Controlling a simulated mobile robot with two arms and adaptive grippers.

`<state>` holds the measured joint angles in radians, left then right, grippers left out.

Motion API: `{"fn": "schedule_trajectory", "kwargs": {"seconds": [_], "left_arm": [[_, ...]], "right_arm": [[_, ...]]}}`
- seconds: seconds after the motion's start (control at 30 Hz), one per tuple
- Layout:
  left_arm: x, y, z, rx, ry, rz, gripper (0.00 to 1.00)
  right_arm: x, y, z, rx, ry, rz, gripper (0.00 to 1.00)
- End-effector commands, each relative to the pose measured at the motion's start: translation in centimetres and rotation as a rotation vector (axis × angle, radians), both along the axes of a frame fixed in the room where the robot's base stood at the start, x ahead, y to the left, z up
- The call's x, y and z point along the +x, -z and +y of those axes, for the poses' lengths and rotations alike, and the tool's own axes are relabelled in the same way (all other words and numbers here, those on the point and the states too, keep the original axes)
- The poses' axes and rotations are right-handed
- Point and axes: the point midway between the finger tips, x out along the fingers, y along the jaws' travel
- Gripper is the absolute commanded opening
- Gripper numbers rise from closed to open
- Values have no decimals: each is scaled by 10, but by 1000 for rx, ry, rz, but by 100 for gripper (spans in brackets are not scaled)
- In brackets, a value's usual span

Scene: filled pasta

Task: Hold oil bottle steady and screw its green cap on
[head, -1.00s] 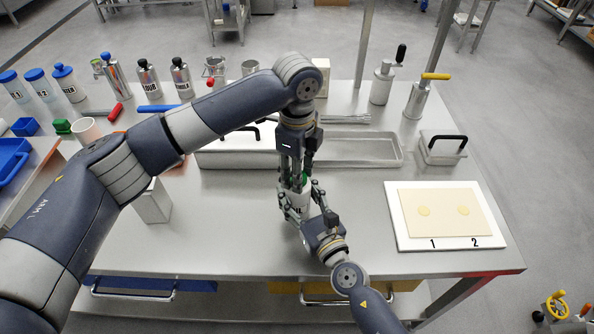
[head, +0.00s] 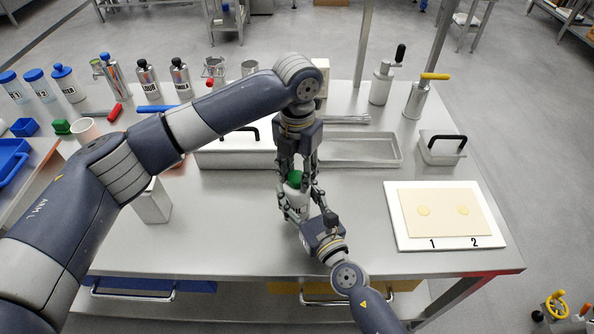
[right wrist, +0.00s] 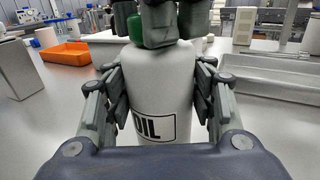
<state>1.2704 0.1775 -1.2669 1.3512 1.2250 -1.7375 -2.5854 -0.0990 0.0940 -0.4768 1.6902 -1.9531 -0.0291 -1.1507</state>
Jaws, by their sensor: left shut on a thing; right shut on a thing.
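The white oil bottle (head: 296,200) stands upright near the middle of the table; its label reads OIL in the right wrist view (right wrist: 160,85). My right gripper (head: 299,203) is shut around the bottle's body, with fingers on both sides. The green cap (head: 295,177) is at the top of the bottle; part of it shows in the right wrist view (right wrist: 135,28). My left gripper (head: 296,183) comes down from above and is shut on the cap. Its fingers hide the bottle's neck, so I cannot tell how the cap sits on the thread.
A metal tray (head: 370,163) lies behind the bottle. A white board (head: 402,232) with a pasta sheet is at the right. A metal block (head: 153,204) stands at the left. Labelled jars and bottles line the back left. The table between bottle and board is clear.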

Motion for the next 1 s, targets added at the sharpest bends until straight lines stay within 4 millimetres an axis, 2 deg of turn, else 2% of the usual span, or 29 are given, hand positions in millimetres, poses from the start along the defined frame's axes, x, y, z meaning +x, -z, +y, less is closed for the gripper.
{"fn": "schedule_trajectory", "kwargs": {"seconds": [0.1,0.3,0.67,0.7,0.77,1.0], "left_arm": [[0,-1,0,1,183,-1,25],[0,0,0,-1,371,-1,25],[0,0,0,-1,400,-1,25],[0,0,0,-1,400,-1,44],[0,0,0,-1,399,-1,55],[0,0,0,0,398,0,55]], "right_arm": [[0,1,0,-1,0,3,0],[0,1,0,-1,0,3,0],[0,1,0,-1,0,3,0],[0,1,0,-1,0,3,0],[0,1,0,-1,0,3,0],[0,1,0,-1,0,3,0]]}}
